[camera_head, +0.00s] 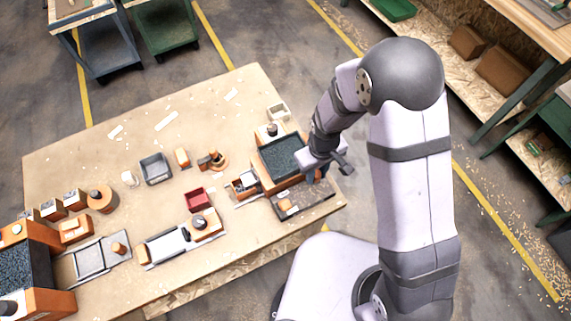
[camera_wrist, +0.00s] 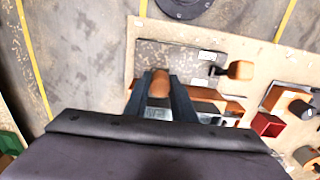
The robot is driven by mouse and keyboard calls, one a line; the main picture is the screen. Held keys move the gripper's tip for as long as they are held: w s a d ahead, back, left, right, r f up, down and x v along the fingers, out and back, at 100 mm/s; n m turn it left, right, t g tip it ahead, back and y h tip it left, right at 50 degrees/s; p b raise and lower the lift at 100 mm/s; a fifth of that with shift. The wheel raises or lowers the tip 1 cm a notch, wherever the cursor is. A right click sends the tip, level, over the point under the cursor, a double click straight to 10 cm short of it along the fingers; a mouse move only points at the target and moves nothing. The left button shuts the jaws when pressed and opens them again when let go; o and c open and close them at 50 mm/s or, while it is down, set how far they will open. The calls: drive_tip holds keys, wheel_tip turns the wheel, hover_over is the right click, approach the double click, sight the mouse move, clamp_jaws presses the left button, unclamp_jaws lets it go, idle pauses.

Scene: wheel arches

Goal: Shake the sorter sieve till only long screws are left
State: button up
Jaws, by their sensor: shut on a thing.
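The sorter sieve appears to be the dark, mesh-like tray (camera_head: 281,157) in an orange-brown frame at the right end of the table in the head view. My gripper (camera_head: 318,169) is at its right side, low over the table edge. In the wrist view, my gripper (camera_wrist: 160,92) has its two dark fingers on either side of a rounded orange-brown wooden handle (camera_wrist: 160,80) and is shut on it. The fingers and gripper body hide most of what lies below the handle. Screws cannot be made out in either view.
A flat grey tray (camera_head: 318,201) lies by the table's front right edge. A small red bin (camera_head: 198,199) and a grey bin (camera_head: 155,169) stand to the left. A larger orange-sided box (camera_head: 62,272) is at far left. The table's back left is mostly clear.

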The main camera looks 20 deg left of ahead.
drive_tip(key=shift+w+d, duration=0.6)
drive_tip(key=shift+w, duration=0.05)
drive_tip(key=shift+s+a, duration=1.3)
drive_tip(key=o, duration=0.8)
drive_tip(key=shift+r, duration=0.1)
